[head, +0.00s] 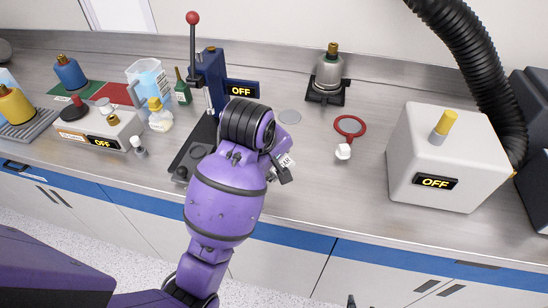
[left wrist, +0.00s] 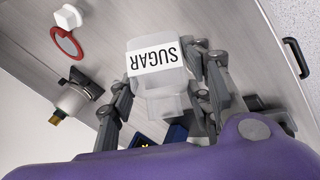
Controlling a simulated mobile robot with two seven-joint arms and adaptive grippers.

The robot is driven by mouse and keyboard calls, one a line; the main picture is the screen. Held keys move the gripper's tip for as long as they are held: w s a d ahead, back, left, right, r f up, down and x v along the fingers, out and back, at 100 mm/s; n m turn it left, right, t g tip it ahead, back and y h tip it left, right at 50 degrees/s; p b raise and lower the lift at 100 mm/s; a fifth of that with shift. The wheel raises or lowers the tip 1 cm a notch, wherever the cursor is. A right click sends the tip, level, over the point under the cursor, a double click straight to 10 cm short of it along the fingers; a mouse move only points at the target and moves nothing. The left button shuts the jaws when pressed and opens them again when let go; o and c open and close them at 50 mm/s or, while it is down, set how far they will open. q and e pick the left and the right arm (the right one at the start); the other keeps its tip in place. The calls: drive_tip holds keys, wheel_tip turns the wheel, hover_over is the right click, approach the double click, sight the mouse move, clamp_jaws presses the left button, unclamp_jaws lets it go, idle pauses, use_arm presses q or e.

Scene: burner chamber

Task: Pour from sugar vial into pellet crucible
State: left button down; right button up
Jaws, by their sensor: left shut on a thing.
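My left gripper (head: 280,168) is shut on the sugar vial, a clear vial with a white "SUGAR" label. In the left wrist view the vial (left wrist: 160,90) sits between the fingers of the gripper (left wrist: 163,108), its lettering upside down. In the head view only a bit of the vial's label (head: 287,160) shows; my arm hides the rest. A small white piece (head: 343,152), perhaps the pellet crucible, sits on the counter to the right of the gripper, apart from it. It also shows in the left wrist view (left wrist: 72,17). I cannot see into it.
A red ring (head: 350,126) lies behind the white piece. A blue press (head: 213,68) with a red-knobbed lever stands behind my arm. A metal vessel (head: 330,70) stands at the back, and a white box (head: 445,165) marked OFF at the right. Counter around the ring is clear.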

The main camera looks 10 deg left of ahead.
use_arm(q)
drive_tip(key=y, duration=0.1)
drive_tip(key=m+y, duration=0.1)
drive_tip(key=y, duration=0.1)
drive_tip(key=f+y, duration=0.1)
drive_tip(key=shift+a+y, duration=0.3)
drive_tip(key=shift+a, duration=0.1)
drive_tip(key=y, duration=0.1)
drive_tip(key=a+f+m+y, duration=0.1)
drive_tip(key=shift+t+y, duration=0.3)
drive_tip(key=shift+y, duration=0.1)
